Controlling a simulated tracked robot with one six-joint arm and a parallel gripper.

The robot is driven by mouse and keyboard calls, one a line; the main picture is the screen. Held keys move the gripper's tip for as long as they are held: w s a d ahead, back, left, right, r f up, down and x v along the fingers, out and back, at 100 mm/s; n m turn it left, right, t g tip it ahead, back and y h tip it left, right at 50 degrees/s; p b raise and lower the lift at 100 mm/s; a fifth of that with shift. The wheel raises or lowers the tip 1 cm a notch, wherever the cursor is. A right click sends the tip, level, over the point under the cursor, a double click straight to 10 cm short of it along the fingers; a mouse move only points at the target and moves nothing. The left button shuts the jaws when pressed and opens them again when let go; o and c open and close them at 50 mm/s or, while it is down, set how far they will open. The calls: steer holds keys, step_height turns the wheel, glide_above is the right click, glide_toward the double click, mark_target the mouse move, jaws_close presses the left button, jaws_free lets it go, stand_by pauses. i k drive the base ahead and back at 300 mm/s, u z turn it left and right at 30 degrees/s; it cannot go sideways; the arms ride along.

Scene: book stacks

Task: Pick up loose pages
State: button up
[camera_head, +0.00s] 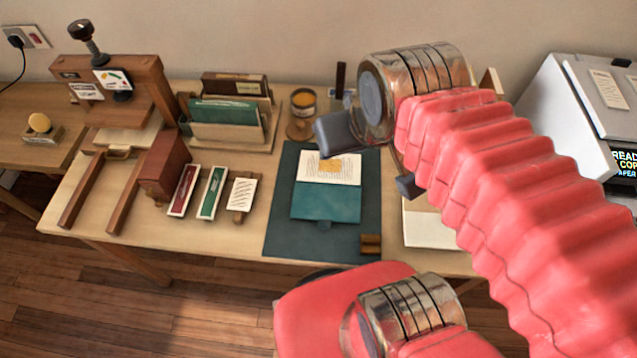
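A loose printed page (330,166) with text and a yellow patch lies at the top of a teal folder (325,203). The folder rests on a dark teal mat (285,236) on the table. A pale sheet or stack (428,235) lies right of the mat, partly hidden by my red arm. My arm's end hangs over the table, right of and above the page in the picture. Two dark grey parts show there, one at the left and one partly behind the red sleeve. I cannot tell whether my gripper is open or shut. Nothing is visibly held.
A wooden press (115,90) stands at the left. Small trays (211,190) lie left of the mat. A small brown block (370,244) sits on its corner. A grey copier (565,120) stands right.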

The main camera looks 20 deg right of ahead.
mark_target(241, 198)
steer(key=k, duration=1.3)
steer(key=u, duration=0.3)
steer(key=i, duration=0.5)
steer(key=u, duration=0.95)
steer(key=i, duration=1.2)
steer(key=u, duration=0.25)
